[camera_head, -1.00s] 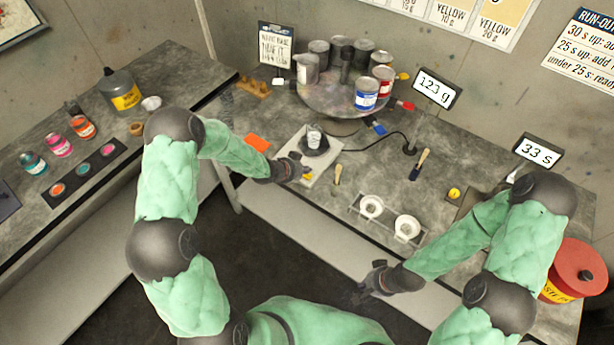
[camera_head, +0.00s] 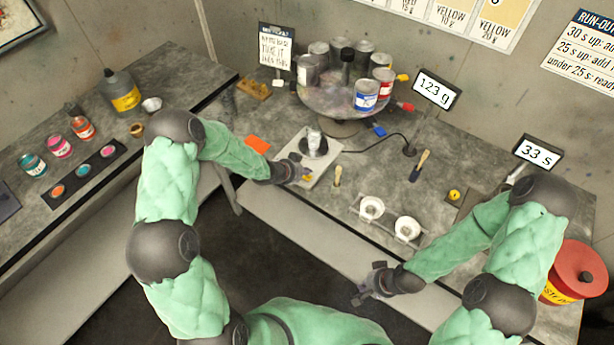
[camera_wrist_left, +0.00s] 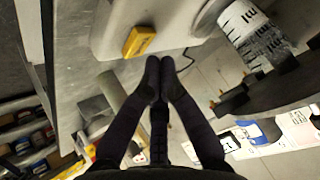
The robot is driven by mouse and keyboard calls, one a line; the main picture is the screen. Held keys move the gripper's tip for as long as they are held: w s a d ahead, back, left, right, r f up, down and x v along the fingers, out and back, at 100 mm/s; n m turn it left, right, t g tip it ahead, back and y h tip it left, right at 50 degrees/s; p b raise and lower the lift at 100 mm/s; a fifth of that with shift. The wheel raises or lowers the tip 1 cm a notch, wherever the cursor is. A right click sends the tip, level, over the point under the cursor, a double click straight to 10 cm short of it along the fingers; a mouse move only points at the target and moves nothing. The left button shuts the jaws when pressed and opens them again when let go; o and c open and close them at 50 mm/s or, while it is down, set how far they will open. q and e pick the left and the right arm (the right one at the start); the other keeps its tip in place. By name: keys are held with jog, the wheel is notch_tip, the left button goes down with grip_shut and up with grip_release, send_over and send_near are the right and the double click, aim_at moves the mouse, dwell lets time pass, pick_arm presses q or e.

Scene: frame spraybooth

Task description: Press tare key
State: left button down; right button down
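The white scale (camera_head: 322,168) stands on the bench with a cup (camera_head: 314,138) on its dark round pan. A yellow key, likely the tare key, shows on the scale's edge in the left wrist view (camera_wrist_left: 139,41). My left gripper (camera_head: 297,170) is at the scale's left front corner. In the left wrist view its fingertips (camera_wrist_left: 160,62) are together with nothing between them, just beside the yellow key; contact cannot be told. The weight display (camera_head: 436,89) reads 123 g. My right gripper (camera_head: 362,286) is open and empty in front of the bench edge.
A turntable with several paint cans (camera_head: 345,98) stands behind the scale. Two white cups in a rack (camera_head: 388,222), a brush (camera_head: 420,164) and a timer reading 33 s (camera_head: 538,151) are to the right. A red bin (camera_head: 578,270) stands at far right.

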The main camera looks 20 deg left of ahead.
aim_at(305, 178)
pick_arm(q)
jog(key=shift+f, duration=0.1)
jog(key=shift+f+b, duration=0.35)
jog(key=shift+b, duration=0.1)
jog(key=shift+f+b, duration=0.35)
jog(key=shift+b, duration=0.05)
dwell(0.7)
jog(key=shift+r, duration=0.15)
jog(key=shift+r+p, duration=0.55)
jog(key=shift+r, duration=0.15)
jog(key=shift+r+p, duration=1.9)
jog(key=shift+r, duration=0.6)
